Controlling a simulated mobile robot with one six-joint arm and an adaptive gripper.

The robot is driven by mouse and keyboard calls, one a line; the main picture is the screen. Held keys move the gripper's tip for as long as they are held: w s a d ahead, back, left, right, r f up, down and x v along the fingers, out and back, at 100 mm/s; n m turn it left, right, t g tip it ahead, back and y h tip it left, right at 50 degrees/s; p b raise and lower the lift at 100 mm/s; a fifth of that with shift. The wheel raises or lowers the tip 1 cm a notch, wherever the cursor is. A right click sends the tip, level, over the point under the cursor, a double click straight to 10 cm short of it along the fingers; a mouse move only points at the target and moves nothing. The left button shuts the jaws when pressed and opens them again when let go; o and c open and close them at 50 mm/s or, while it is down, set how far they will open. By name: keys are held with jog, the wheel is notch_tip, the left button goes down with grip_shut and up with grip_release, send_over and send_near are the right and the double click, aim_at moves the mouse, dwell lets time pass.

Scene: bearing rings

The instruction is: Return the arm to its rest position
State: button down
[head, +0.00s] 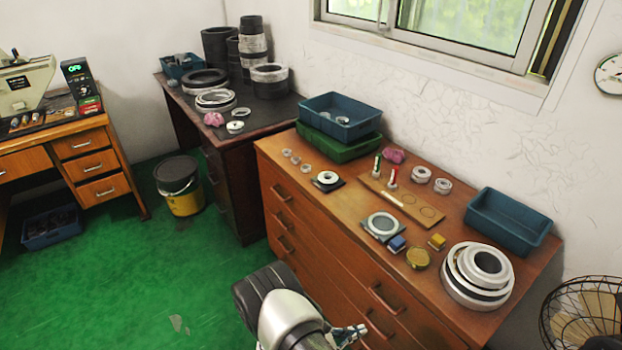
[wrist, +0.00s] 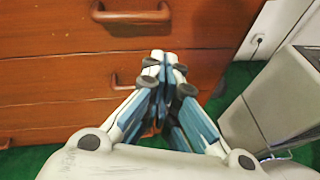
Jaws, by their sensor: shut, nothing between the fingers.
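My gripper (wrist: 160,62) is shut and empty in the wrist view, its blue and white fingers pressed together in front of brown drawer fronts. In the head view my gripper (head: 358,331) shows at the bottom, low beside the front of the wooden drawer cabinet (head: 320,219). It is partly hidden behind my grey and black arm. It is below the cabinet top and apart from the things on it.
Bearing rings (head: 478,273), a blue bin (head: 508,221) and small parts stand on the cabinet top. Drawer handles (head: 388,296) stick out near my gripper. A wire-cage fan (head: 585,315) stands at the right.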

jog(key=s+d+r+m+g+y, duration=0.25)
jog(key=r+m, duration=0.35)
jog(key=r, duration=0.9)
jog(key=s+d+r+m+g+y, duration=0.15)
jog(key=r+m+g, duration=0.35)
jog(key=r, duration=1)
jog(key=s+a+r+m+t+y, duration=0.2)
jog(key=s+r+m+t+y, duration=0.4)
jog(key=s+r, duration=0.9)
jog(key=shift+s+a+r+m+y, duration=0.35)
jog(key=shift+s+m+y, duration=0.3)
jog(key=shift+m+y, duration=1.1)
jog(key=shift+m+h, duration=0.45)
